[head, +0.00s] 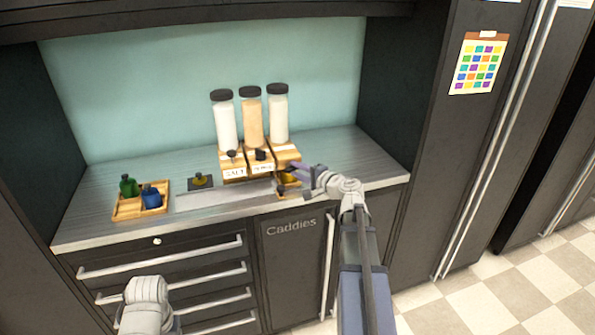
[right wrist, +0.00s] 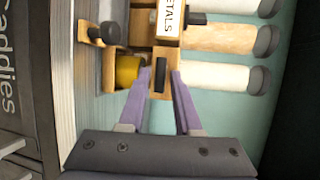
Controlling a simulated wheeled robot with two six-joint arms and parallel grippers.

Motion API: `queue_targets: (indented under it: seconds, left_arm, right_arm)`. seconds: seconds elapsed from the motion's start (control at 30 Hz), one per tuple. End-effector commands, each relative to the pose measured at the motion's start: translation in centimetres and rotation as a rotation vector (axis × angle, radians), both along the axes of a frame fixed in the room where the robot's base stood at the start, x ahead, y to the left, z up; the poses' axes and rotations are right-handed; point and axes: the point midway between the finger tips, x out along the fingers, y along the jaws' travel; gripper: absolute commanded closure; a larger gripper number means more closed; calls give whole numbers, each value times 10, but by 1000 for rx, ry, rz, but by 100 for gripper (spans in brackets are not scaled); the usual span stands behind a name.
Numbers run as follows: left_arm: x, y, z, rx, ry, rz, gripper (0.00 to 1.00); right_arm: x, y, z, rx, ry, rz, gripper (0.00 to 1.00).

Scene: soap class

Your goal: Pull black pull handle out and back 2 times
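Three wooden dispensers stand in a row at the back of the counter, each under a tall black-capped bottle. Black handles show on the left dispenser (head: 231,155) and the middle one (head: 260,154). My right gripper (head: 293,171) is at the front of the right dispenser (head: 285,154). In the right wrist view, its purple fingers (right wrist: 161,78) stand apart on either side of a black handle (right wrist: 160,74), with small gaps visible. The gripper hides this handle in the head view. My left arm shows at the bottom left of the head view; its fingers are not seen.
A yellow cup (right wrist: 128,72) sits just below the right dispenser, beside a black-topped wooden post (right wrist: 104,34). A wooden tray (head: 127,208) holds green and blue bottles at the left. The counter's right end is clear.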

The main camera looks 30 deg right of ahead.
Motion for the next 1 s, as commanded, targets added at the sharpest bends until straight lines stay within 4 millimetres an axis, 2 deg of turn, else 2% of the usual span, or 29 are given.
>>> queue_targets:
  seconds: [0.03,0.27,1.0]
  left_arm:
    - [0,0,0,0,0,0,36]
    - [0,0,0,0,0,0,36]
    - [0,0,0,0,0,0,36]
  right_arm:
    - [0,0,0,0,0,0,74]
    - [0,0,0,0,0,0,100]
    - [0,0,0,-1,1,0,100]
